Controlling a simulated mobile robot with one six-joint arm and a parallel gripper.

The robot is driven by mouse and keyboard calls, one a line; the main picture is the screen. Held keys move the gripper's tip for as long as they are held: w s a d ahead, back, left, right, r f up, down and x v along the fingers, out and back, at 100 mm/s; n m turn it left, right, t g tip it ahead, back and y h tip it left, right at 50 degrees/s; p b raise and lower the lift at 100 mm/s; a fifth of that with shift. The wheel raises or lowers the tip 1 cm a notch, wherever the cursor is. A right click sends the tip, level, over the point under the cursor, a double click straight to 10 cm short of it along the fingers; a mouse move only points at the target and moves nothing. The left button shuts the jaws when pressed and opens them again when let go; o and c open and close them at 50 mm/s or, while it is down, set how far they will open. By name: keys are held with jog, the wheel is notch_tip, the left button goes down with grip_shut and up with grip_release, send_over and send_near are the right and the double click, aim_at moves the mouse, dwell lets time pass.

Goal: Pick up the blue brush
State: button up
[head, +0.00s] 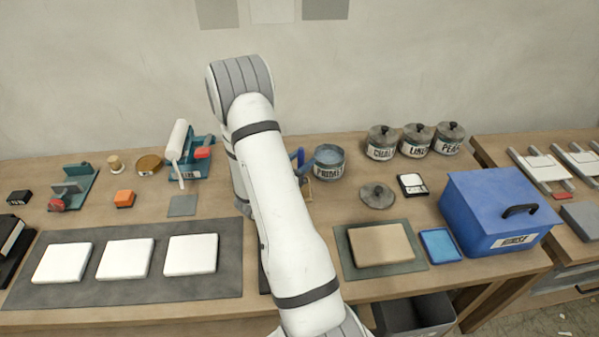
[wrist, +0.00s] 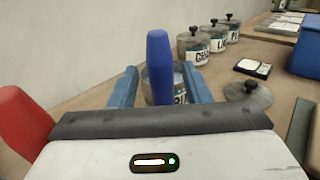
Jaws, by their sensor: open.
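The blue brush shows in the wrist view as an upright blue handle (wrist: 160,62), standing between the two blue-grey fingers of my gripper (wrist: 160,84). The fingers are spread, with a gap visible on each side of the handle. The brush's lower end is hidden behind the gripper body. In the head view, a small blue piece (head: 300,157) shows just right of my arm; I cannot tell if it is the brush or a finger. My arm hides most of the gripper there.
An open labelled pot (head: 329,163) stands close to the right, with a loose lid (head: 377,196) nearby. A red handle (wrist: 20,118) is near my gripper's left side. Lidded pots (head: 416,140) stand at the back right. A blue box (head: 495,215) is at the right.

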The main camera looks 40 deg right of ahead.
jog(key=shift+d, duration=0.1)
grip_shut()
dwell(0.4)
jog(key=shift+r, duration=0.15)
